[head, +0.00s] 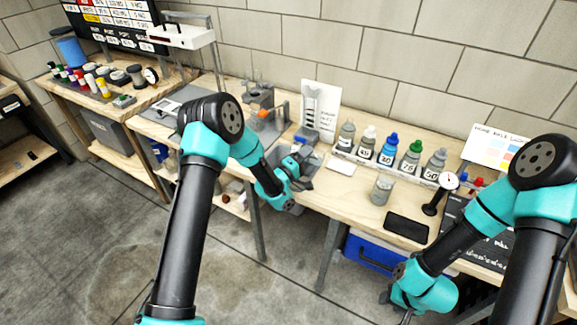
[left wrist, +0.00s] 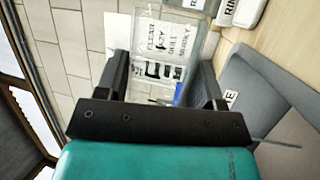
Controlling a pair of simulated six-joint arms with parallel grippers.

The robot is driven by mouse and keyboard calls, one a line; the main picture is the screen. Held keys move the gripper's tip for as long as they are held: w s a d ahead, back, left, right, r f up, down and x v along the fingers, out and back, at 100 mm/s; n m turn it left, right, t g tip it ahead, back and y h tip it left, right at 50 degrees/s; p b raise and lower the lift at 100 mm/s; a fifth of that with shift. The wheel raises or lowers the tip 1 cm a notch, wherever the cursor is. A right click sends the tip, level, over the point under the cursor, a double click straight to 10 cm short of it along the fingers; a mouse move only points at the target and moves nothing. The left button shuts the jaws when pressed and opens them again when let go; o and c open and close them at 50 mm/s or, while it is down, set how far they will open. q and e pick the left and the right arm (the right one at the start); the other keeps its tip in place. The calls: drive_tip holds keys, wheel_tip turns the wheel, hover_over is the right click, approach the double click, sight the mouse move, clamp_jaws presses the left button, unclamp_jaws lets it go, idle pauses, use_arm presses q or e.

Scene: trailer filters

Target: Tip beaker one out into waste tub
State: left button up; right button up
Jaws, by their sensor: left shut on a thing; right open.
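My left gripper (head: 298,160) is over the bench, at the grey tub (head: 311,174). In the left wrist view, its jaws (left wrist: 162,80) are shut on a clear, see-through vessel (left wrist: 170,35), which I take as beaker one; its number cannot be read. The grey tub (left wrist: 255,75) stands close on the right of that view, with part of a label showing. I cannot tell whether anything is pouring. In the head view the arm and gripper hide much of the vessel and tub. My right gripper (head: 396,305) is open, low by the bench front, partly hidden by its arm.
Several numbered bottles (head: 387,149) stand in a row at the back. A white sheet (head: 320,104) stands behind the tub. A blue box (head: 371,253) sits below the bench.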

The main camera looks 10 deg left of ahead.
sight(298, 147)
use_arm(q)
drive_tip(key=shift+a+r+n+t, duration=0.2)
drive_tip(key=shift+r+n+t, duration=0.3)
drive_tip(key=shift+n, duration=0.6)
idle(0.3)
drive_tip(key=shift+w+a+r+n+t+y, duration=0.15)
drive_tip(key=shift+r+n+t+y, duration=0.1)
drive_tip(key=shift+r+n, duration=0.35)
drive_tip(key=shift+s+a+r+n+t+y, duration=0.15)
drive_tip(key=shift+r+n+t+y, duration=0.1)
drive_tip(key=shift+r+n, duration=0.3)
drive_tip(key=shift+w+a+r+n+t+y, duration=0.1)
drive_tip(key=shift+a+r+n+t+y, duration=0.35)
drive_tip(key=shift+n, duration=0.85)
drive_tip(key=shift+w+a+r+n+t+y, duration=0.15)
drive_tip(key=shift+a+n+t+y, duration=0.35)
drive_tip(key=shift+n, duration=0.75)
drive_tip(key=shift+w+a+r+n+t+y, duration=0.1)
drive_tip(key=shift+a+r+n+t+y, duration=0.15)
drive_tip(key=shift+n+t+y, duration=0.75)
idle(1.7)
